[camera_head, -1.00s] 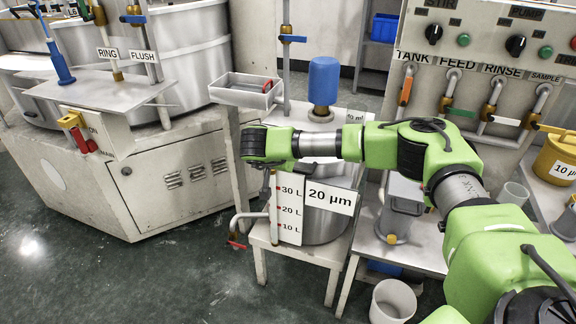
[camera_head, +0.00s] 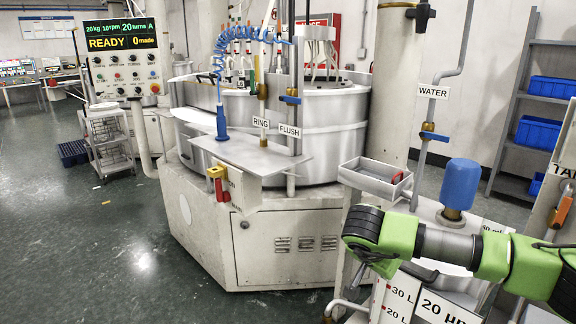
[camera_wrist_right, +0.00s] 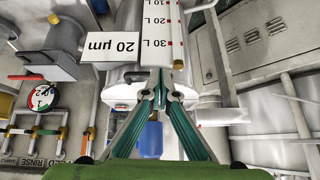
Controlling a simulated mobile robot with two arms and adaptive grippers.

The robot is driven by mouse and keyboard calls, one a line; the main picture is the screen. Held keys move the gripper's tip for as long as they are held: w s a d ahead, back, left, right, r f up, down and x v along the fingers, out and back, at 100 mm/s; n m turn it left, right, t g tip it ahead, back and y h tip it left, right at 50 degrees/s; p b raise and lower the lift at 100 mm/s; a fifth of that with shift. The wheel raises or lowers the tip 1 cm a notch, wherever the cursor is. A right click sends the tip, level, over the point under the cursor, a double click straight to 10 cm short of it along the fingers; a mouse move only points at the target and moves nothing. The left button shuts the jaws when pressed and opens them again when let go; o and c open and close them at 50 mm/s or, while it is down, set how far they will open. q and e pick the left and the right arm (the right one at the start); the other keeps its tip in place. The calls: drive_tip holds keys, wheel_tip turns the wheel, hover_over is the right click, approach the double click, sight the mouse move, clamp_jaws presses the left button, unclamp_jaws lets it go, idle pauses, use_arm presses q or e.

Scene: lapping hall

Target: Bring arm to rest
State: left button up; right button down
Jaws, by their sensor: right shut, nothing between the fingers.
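My right arm, green and grey, comes in from the right in the head view and reaches across in front of the tank with the "20 µm" label (camera_head: 447,308). Its wrist end hangs over the tank's left side, and the fingers are mostly hidden below it. In the right wrist view my right gripper (camera_wrist_right: 160,88) is shut, its teal-lined fingers together and empty. The same tank (camera_wrist_right: 122,92) and its litre scale (camera_wrist_right: 163,32) show upside down beyond the fingertips; contact cannot be told. My left gripper is not in view.
The valve panel is at the right edge. Open floor (camera_head: 95,245) lies at left.

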drive_tip(key=s+a+f+m+g+y, duration=0.35)
drive_tip(key=a+f+y, duration=0.35)
drive_tip(key=a, duration=0.6)
drive_tip(key=s+a+f+m+g+y, duration=0.2)
drive_tip(key=s+a+f+m+y, duration=0.45)
drive_tip(key=a, duration=0.65)
drive_tip(key=w+a+f+m+t+y, duration=0.5)
drive_tip(key=w+f+m+y, duration=0.1)
drive_tip(key=m, duration=0.7)
drive_tip(key=d+f+m+t+h, duration=0.6)
drive_tip(key=d+f+m, duration=0.5)
drive_tip(key=f+m, duration=0.4)
drive_tip(key=s+d+f+m+h, duration=0.5)
drive_tip(key=s+d+f+m, duration=0.45)
drive_tip(key=f, duration=0.35)
drive_tip(key=s+d+f+m+g+h, duration=0.1)
drive_tip(key=s+d+f+m+g, duration=0.15)
drive_tip(key=s+f, duration=0.4)
drive_tip(key=s+d+f+m+g+h, duration=0.1)
drive_tip(key=s+d+f+m+g, duration=0.2)
drive_tip(key=s, duration=0.6)
drive_tip(key=s+d+f+m+g, duration=0.1)
drive_tip(key=s+f+m+g, duration=0.1)
drive_tip(key=s, duration=1)
drive_tip(key=s+f+m+g+h, duration=0.1)
drive_tip(key=s+f+m, duration=0.3)
drive_tip(key=s, duration=0.8)
drive_tip(key=shift+s+d+f+g, duration=0.25)
drive_tip(key=shift+d+f+g, duration=0.1)
drive_tip(key=shift+g, duration=0.15)
